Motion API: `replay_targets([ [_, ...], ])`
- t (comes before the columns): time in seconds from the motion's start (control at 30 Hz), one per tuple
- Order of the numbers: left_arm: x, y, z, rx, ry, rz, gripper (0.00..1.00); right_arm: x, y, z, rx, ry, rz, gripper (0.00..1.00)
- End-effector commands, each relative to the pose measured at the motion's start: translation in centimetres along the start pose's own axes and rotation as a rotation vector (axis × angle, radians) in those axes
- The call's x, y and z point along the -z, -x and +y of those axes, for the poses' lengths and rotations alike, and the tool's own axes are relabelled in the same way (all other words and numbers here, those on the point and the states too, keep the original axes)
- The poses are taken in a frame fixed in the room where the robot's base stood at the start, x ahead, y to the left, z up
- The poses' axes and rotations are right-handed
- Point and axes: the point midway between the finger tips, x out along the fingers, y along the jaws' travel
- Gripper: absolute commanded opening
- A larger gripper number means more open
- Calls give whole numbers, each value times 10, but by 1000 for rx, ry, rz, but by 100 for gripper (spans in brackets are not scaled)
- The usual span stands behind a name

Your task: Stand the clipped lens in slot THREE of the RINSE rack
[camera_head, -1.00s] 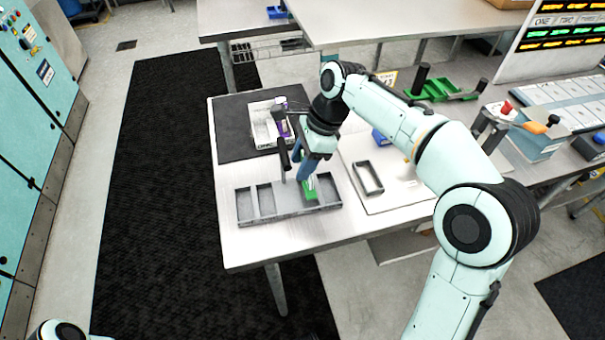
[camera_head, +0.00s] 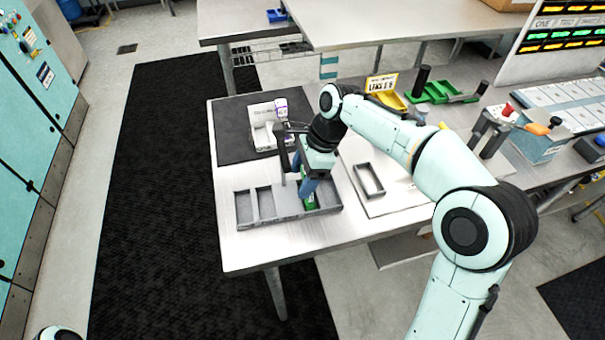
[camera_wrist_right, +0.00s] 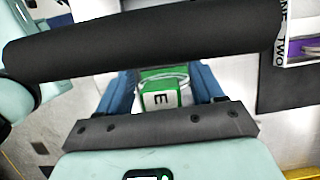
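The clipped lens shows as a green clip with a black letter E and a clear ring in the right wrist view (camera_wrist_right: 160,95). My right gripper (camera_head: 308,198) points down over the grey divided tray (camera_head: 288,216). Its blue fingers are shut on the green clip (camera_head: 309,202), which sits low at the tray's right part; its lower edge is hard to see. A pale rack (camera_head: 262,138) with a purple piece stands behind, on the dark mat. The wrist view shows its rim (camera_wrist_right: 290,12) lettered TWO; slot THREE cannot be made out. My left gripper is out of view.
A small grey open frame (camera_head: 369,180) lies on a white board right of the tray. Yellow (camera_head: 392,101) and green (camera_head: 437,92) trays stand farther back. A stand with a red knob (camera_head: 506,107) is at right. The tray's left compartments look empty.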

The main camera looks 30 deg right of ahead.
Motion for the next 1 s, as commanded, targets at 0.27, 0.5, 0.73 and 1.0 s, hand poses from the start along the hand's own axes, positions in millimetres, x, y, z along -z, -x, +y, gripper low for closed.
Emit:
replay_targets([
  [0.27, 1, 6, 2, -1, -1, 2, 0, -2, 23, -1, 5, 0, 0, 67],
  [0.5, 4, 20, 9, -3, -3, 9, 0, -2, 76, -2, 6, 1, 0, 67],
  [0.73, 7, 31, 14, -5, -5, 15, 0, -2, 114, -1, 4, 0, 0, 67],
  [1.0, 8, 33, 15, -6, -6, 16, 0, -1, 124, 0, 0, 0, 0, 67],
])
